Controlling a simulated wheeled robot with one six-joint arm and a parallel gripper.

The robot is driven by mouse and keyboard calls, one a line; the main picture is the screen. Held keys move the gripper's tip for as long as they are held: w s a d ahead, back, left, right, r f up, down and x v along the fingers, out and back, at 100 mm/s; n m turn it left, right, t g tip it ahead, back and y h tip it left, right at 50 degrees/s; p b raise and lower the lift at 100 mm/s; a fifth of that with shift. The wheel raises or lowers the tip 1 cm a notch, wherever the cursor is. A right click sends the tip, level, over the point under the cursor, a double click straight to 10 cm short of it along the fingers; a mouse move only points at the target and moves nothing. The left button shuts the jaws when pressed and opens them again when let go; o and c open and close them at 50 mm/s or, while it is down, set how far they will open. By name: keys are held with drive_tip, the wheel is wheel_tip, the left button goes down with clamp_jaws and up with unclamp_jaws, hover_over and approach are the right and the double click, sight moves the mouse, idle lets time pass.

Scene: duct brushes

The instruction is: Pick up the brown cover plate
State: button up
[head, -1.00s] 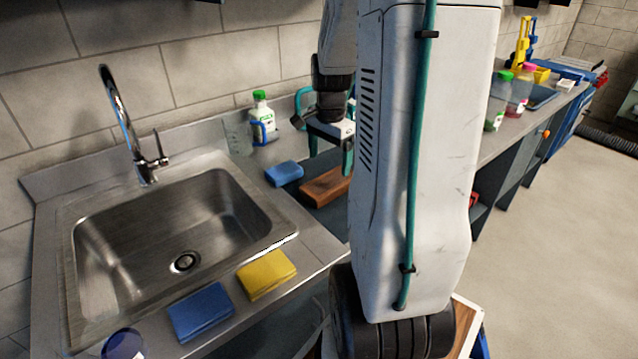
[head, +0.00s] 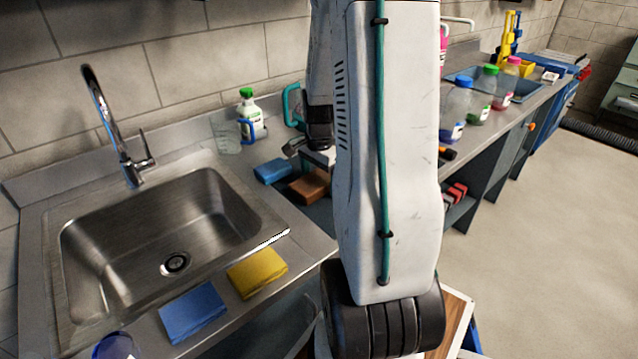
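A brown flat block (head: 311,184), which looks like the brown cover plate, lies on the counter right of the sink beside a blue sponge. Its right end is hidden behind my arm. My gripper (head: 303,150) hangs just above and behind the brown piece in the view, mostly hidden by my arm. Its fingers are too small and covered to show whether they are open or shut. I see no clear contact between it and the brown piece.
A steel sink (head: 165,235) with a tall tap (head: 110,125) is at left. Blue (head: 272,171) and yellow (head: 257,272) sponges lie on the counter. A green-capped bottle (head: 250,115) stands behind. Several capped bottles (head: 480,105) stand on the right counter.

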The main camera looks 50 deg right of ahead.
sight(319, 178)
drive_tip(key=c, duration=1)
drive_tip(key=shift+r, duration=0.15)
drive_tip(key=shift+r, duration=0.55)
wheel_tip(319, 178, up, 2)
drive_tip(key=shift+r, duration=0.15)
drive_tip(key=s+d, duration=0.3)
drive_tip(key=d, duration=0.1)
drive_tip(key=s+d+r, duration=0.1)
drive_tip(key=s+d, duration=0.2)
drive_tip(key=d, duration=0.1)
drive_tip(key=s+d, duration=0.3)
drive_tip(key=d, duration=0.1)
drive_tip(key=shift+s+d+r, duration=0.2)
drive_tip(key=shift+s+d, duration=0.15)
drive_tip(key=shift+s, duration=0.05)
drive_tip(key=o, duration=0.5)
drive_tip(key=shift+c, duration=1.3)
